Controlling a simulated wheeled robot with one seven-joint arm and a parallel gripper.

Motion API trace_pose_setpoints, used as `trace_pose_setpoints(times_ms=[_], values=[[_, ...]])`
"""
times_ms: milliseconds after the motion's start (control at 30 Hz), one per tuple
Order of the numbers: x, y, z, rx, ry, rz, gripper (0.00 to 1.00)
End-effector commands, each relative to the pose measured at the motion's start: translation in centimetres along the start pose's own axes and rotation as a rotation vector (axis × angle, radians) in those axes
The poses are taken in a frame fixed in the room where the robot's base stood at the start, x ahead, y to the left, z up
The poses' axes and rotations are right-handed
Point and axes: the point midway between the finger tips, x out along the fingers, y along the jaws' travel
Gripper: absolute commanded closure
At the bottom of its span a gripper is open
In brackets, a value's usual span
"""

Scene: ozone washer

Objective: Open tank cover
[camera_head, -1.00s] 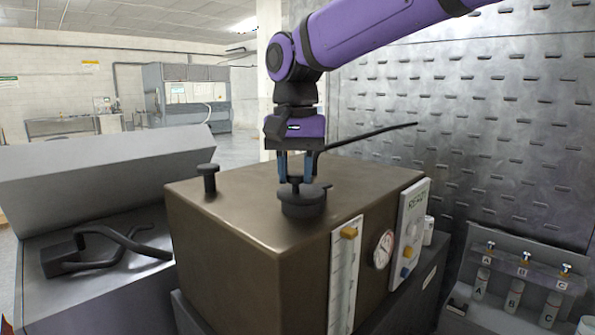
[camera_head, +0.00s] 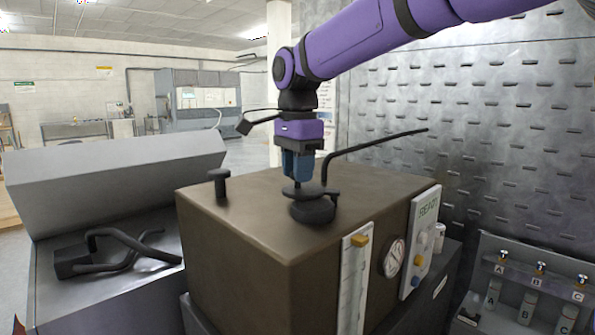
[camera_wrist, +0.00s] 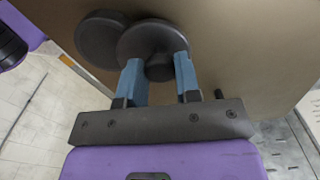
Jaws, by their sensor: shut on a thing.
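The tank (camera_head: 250,225) is a brown metal box in the middle of the head view. On its top sits a dark round fitting (camera_head: 313,211), with a thin dark disc (camera_head: 330,194), seemingly the cover, just above it. My gripper (camera_head: 297,180) points down over this spot, its blue fingers drawn around the disc's knob. In the wrist view the fingers (camera_wrist: 160,80) flank the knob of the near disc (camera_wrist: 150,38). A second round dark part (camera_wrist: 98,40) lies partly behind it, off to the left. I cannot tell how far the two are apart.
A dark post (camera_head: 219,185) stands on the tank's left top corner. A bent dark rod (camera_head: 375,144) rises behind the fitting. A gauge (camera_head: 393,257) and a panel (camera_head: 420,240) are on the right side. A bench with dark tubing (camera_head: 120,255) lies left.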

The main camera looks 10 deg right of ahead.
Motion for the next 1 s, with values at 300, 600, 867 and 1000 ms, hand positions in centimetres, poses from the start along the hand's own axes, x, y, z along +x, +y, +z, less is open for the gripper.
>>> trace_pose_setpoints(times_ms=[300, 600, 867, 1000], values=[[-0.1, -1.3, -1.7, 0.300, -0.001, -0.003, 1.00], [-0.1, -1.9, -3.4, 0.550, -0.001, -0.004, 1.00], [-0.2, -2.1, -4.3, 0.693, -0.002, -0.005, 1.00], [-0.2, -2.1, -4.6, 0.737, -0.002, -0.005, 1.00]])
